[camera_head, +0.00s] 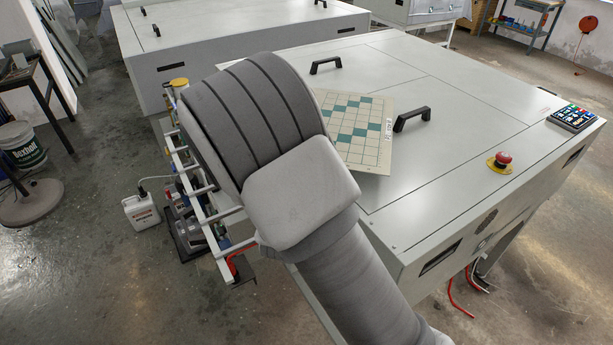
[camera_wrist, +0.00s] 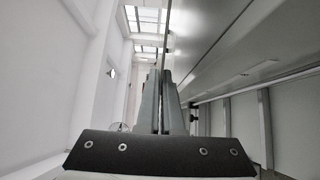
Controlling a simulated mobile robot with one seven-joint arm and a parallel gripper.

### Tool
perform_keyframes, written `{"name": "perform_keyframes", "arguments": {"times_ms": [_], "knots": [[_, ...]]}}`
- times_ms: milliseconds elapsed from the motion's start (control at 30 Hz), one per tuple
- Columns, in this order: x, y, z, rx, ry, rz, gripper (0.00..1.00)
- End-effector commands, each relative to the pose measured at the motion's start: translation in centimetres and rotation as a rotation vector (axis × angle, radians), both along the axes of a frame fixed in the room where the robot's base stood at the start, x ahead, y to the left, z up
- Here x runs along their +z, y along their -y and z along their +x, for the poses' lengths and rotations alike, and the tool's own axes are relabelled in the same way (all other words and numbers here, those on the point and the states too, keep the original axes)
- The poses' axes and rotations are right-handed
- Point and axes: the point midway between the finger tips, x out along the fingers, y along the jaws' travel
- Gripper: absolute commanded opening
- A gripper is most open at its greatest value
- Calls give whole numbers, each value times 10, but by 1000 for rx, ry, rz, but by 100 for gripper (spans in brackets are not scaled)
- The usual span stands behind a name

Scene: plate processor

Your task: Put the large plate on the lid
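The large plate (camera_head: 371,125) is a thin cream square with teal checks and a small label near its right edge. It shows in the head view over the pale lid (camera_head: 450,75), just left of a black handle. My arm hides its left part, and I cannot tell whether it touches the lid. In the head view my gripper is hidden behind the arm. In the wrist view my gripper (camera_wrist: 161,75) has its two fingers close together, with a thin edge between them that looks like the plate seen edge-on.
Black handles (camera_head: 412,118) and (camera_head: 326,65) stand up from the lid. A red emergency button (camera_head: 502,160) and a control panel (camera_head: 572,117) sit at the right. A second machine (camera_head: 240,40) stands behind. The lid's right half is clear.

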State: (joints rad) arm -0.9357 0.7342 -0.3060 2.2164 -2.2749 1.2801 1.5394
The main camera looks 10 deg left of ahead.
Motion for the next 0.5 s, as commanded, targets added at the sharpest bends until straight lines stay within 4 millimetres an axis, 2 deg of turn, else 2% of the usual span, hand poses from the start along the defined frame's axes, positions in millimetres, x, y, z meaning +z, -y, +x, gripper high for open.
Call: {"name": "perform_keyframes", "arguments": {"times_ms": [100,200,500], "knots": [[-8,-8,-13,1,0,-1,0],[-12,-10,-18,0,0,0,0],[-42,-10,-18,0,0,-2,0]]}}
